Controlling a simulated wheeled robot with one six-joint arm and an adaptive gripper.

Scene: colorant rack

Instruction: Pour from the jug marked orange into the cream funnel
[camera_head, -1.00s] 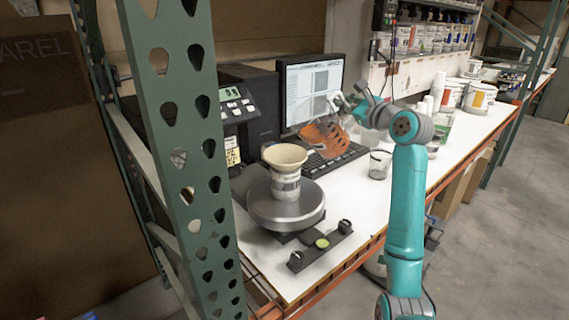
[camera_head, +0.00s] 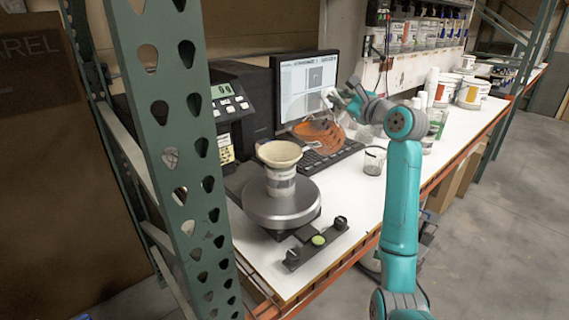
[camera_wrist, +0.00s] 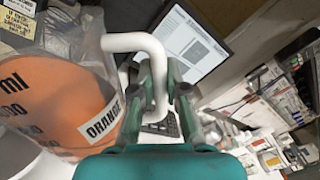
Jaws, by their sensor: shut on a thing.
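The clear jug (camera_head: 318,133) holds orange liquid and is in the air above the keyboard, right of and behind the funnel in the head view. Its ORANGE label (camera_wrist: 102,119) and white handle (camera_wrist: 136,41) show in the wrist view. My gripper (camera_wrist: 159,84) is shut on the handle. The jug looks somewhat tilted; its exact tilt is hard to tell. The cream funnel (camera_head: 279,153) sits upright on a pale container (camera_head: 281,182) on the round scale (camera_head: 283,209). Jug and funnel are apart. No stream shows between them.
A monitor (camera_head: 309,84) and keyboard (camera_head: 333,157) stand behind and below the jug. A clear cup (camera_head: 374,161) is on the white table to the right. A green rack post (camera_head: 178,160) stands in the left foreground. Buckets (camera_head: 472,93) stand farther back.

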